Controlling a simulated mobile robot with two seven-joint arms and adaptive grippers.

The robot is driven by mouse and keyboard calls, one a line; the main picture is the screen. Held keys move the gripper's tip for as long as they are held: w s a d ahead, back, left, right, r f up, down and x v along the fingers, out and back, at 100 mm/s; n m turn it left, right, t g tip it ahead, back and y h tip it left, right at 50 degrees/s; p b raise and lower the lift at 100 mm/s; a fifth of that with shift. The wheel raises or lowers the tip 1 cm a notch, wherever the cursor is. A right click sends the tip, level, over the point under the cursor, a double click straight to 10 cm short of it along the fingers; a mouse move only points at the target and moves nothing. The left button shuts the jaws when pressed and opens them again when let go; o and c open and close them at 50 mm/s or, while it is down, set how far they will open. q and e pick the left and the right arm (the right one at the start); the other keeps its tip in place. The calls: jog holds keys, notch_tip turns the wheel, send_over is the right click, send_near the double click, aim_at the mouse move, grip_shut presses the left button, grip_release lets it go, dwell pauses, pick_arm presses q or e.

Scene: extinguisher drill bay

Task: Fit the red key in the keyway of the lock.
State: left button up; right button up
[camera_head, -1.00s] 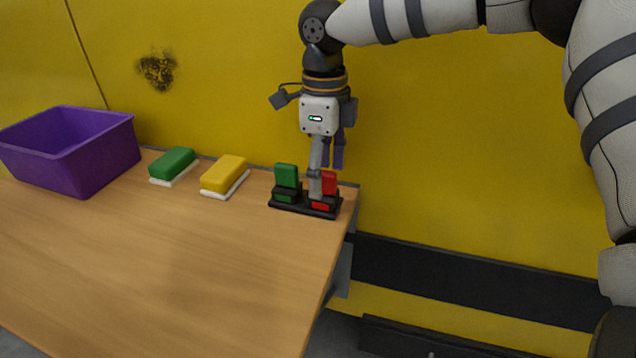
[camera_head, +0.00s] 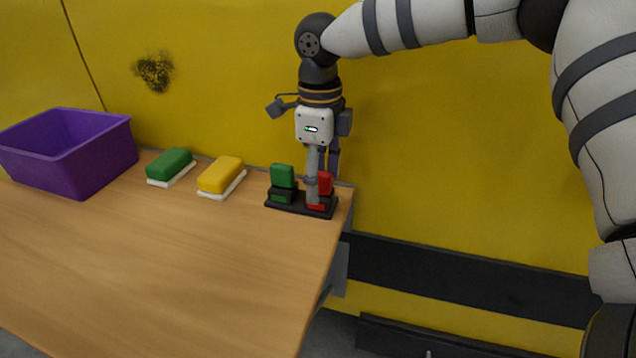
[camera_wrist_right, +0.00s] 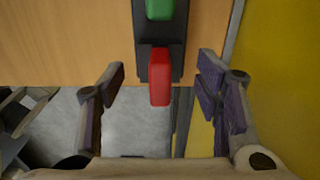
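The red key (camera_head: 325,184) stands upright in the right-hand slot of a black holder (camera_head: 287,206) at the table's back right corner. A green key (camera_head: 283,176) stands in its left-hand slot. My right gripper (camera_head: 322,188) points down over the red key, its near finger partly covering it. In the right wrist view, the red key (camera_wrist_right: 160,76) lies between the spread fingers of the gripper (camera_wrist_right: 163,100), with space on both sides. I cannot make out a lock or keyway. My left gripper is out of view.
A yellow block (camera_head: 221,174) and a green block (camera_head: 170,164) sit on white bases left of the holder. A purple bin (camera_head: 90,165) stands at the far left. The wooden table's front is clear. A yellow wall (camera_head: 450,150) rises close behind.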

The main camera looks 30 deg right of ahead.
aim_at(320, 172)
grip_shut()
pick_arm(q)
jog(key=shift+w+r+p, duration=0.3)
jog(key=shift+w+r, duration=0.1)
pick_arm(e)
jog(key=shift+r, duration=1.55)
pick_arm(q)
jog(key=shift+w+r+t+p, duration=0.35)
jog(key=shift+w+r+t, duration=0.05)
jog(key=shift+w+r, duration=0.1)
pick_arm(e)
jog(key=shift+r, duration=1.95)
